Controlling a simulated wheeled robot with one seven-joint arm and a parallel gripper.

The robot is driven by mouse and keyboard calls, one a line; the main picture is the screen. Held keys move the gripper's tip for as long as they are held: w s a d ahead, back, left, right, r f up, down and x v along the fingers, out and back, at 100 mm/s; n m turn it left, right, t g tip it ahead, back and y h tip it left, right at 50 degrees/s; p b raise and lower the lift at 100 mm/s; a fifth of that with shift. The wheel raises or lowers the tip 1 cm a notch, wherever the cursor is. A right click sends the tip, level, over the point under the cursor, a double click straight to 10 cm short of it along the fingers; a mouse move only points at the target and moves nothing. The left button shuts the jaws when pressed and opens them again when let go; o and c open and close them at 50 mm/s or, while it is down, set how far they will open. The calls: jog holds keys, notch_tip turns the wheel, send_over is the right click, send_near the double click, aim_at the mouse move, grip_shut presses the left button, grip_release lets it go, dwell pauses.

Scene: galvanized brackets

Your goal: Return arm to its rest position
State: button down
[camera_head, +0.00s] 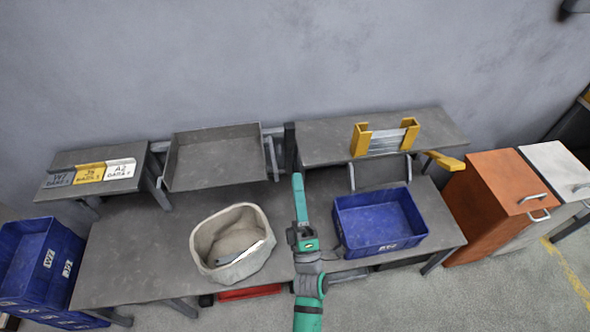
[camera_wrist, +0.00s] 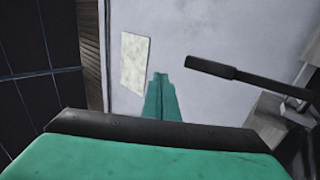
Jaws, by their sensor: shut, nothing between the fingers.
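My gripper (camera_wrist: 160,80) shows in the wrist view as a green pair of fingers close together, shut with nothing between them. In the head view my green and grey arm (camera_head: 308,283) reaches up from the bottom edge, in front of the workbench (camera_head: 130,250), between a beige bin and a blue crate.
The beige bin (camera_head: 213,230) holds a grey metal piece (camera_head: 240,254). The blue crate (camera_head: 380,219) looks empty. A grey tray (camera_head: 215,158) and a raised shelf (camera_head: 320,142) with a yellow-ended holder (camera_head: 361,140) stand behind. An orange cabinet (camera_head: 495,195) is at right, stacked blue crates (camera_head: 65,270) at left.

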jog(key=shift+s+d+f, duration=0.1)
jog(key=shift+s, duration=0.6)
jog(key=s+f+m+g+h, duration=0.1)
jog(key=s+f+m+g, duration=0.2)
jog(key=s+m, duration=0.3)
jog(key=s+f+m+g+h, duration=0.2)
jog(key=s+f+m, duration=0.4)
jog(key=s, duration=0.9)
jog(key=s+f+m+g+h, duration=0.2)
jog(key=s+f+m+g, duration=0.2)
jog(key=s+m, duration=0.4)
jog(key=shift+s+d+f+g, duration=0.25)
jog(key=shift+s+g, duration=0.35)
jog(key=shift+s, duration=1)
jog(key=shift+w, duration=0.1)
